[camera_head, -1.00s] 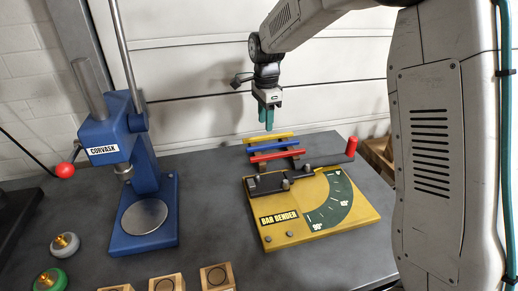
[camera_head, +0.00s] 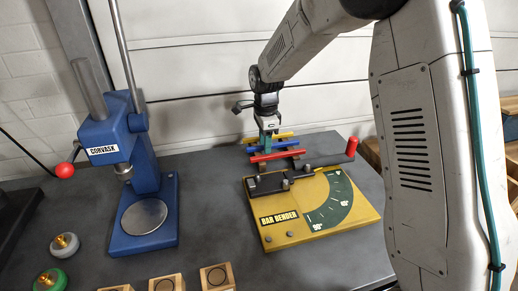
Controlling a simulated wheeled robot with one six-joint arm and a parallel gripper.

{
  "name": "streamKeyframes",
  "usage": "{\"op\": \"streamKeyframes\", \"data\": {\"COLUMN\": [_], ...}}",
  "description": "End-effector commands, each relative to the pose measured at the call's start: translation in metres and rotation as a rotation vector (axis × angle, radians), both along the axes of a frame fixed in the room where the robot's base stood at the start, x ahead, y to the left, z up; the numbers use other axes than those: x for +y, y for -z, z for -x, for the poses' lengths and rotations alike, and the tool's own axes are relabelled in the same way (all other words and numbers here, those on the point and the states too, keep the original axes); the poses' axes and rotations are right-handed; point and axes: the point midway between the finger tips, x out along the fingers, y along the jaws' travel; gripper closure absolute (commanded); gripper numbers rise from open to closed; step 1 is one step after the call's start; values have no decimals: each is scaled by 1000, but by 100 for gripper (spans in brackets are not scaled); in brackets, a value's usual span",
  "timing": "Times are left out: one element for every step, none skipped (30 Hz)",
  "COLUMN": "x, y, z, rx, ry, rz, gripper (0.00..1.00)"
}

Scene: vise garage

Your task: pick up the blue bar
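The blue bar (camera_head: 283,144) lies level on a rack behind the yellow bar bender, between a yellow bar (camera_head: 284,135) at the back and a red bar (camera_head: 278,155) in front. My gripper (camera_head: 266,143) points down, with its teal fingers low at the left part of the blue bar. The fingers cover part of that bar. I cannot tell from this angle whether they are open around it or closed.
The bar bender (camera_head: 310,215) with its red-knobbed lever (camera_head: 351,147) stands just in front of the rack. A blue arbor press (camera_head: 145,185) stands to the left. Wooden blocks (camera_head: 217,277) sit at the front edge. Grey bench top (camera_head: 215,185) is clear between press and bender.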

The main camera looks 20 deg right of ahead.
Motion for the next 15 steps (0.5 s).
{"op": "streamKeyframes", "data": {"x": [0, 0, 0, 0, 0, 0, 0, 0, 0, 0, 0, 0, 0, 0, 0], "y": [0, 0, 0, 0, 0, 0, 0, 0, 0, 0, -1, -1, -1, -1, -1], "z": [0, 0, 0, 0, 0, 0, 0, 0, 0, 0, 0, 0, 0, 0, 0], "rx": [0, 0, 0, 0, 0, 0, 0, 0, 0, 0, 0, 0, 0, 0, 0], "ry": [0, 0, 0, 0, 0, 0, 0, 0, 0, 0, 0, 0, 0, 0, 0], "rz": [0, 0, 0, 0, 0, 0, 0, 0, 0, 0, 0, 0, 0, 0, 0], "gripper": [61, 64, 75, 83, 92, 100, 100, 100, 100, 100, 100, 100, 100, 100, 100]}}
